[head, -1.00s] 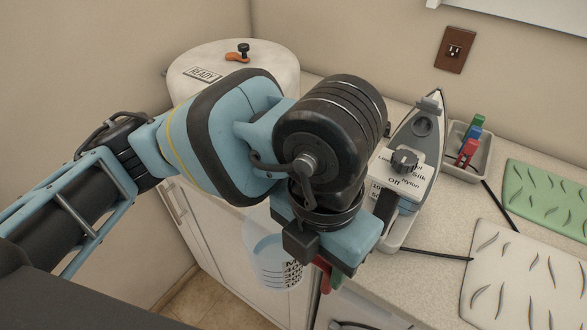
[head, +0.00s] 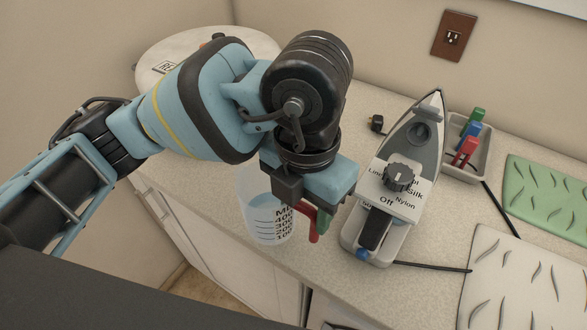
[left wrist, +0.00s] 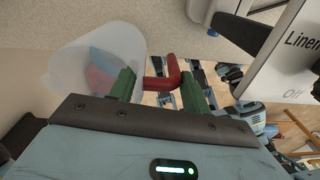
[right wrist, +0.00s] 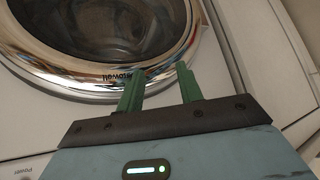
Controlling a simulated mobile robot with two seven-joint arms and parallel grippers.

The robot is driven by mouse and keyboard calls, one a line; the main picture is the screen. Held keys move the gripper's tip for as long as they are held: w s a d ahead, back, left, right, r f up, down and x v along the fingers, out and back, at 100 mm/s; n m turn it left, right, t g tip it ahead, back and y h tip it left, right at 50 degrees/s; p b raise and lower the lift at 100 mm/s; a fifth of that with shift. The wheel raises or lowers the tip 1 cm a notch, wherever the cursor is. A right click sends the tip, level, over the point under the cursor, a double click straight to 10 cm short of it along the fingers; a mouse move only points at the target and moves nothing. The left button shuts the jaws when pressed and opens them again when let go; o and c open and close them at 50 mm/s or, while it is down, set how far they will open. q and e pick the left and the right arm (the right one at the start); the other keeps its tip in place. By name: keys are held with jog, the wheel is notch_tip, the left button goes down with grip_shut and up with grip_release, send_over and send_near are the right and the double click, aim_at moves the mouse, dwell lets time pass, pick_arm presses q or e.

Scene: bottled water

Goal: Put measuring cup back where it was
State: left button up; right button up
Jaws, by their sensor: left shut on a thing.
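The measuring cup (head: 270,222) is clear, with black ML marks, a bluish patch inside and a red handle. In the head view it is upright over the front left of the counter, left of the iron. I cannot tell whether its base touches the counter. My left gripper (head: 318,222) is shut on the red handle; the left wrist view shows the handle (left wrist: 165,80) between the green fingers (left wrist: 158,88) and the cup (left wrist: 95,65) at left. My right gripper (right wrist: 160,88) is open and empty in front of a round chrome-rimmed door (right wrist: 105,75).
A grey iron (head: 415,150) with a dial stands right of the cup on the counter (head: 330,265). A tray with coloured clips (head: 468,150), a white mat (head: 515,280) and a green mat (head: 550,200) lie farther right. A white round-topped container (head: 160,45) stands at back left.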

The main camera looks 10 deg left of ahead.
pick_arm(q)
jog(key=w+a+f, duration=0.3)
jog(key=w+f, duration=0.1)
jog(key=w, duration=0.6)
jog(key=shift+w+f, duration=0.2)
jog(key=shift+f, duration=0.2)
jog(key=o, duration=1.4)
jog(key=shift+c, duration=0.2)
jog(key=shift+r, duration=0.15)
jog(key=r, duration=1.2)
jog(key=shift+w+a+p, duration=0.1)
jog(key=shift+w+p, duration=0.1)
jog(key=shift+p, duration=0.1)
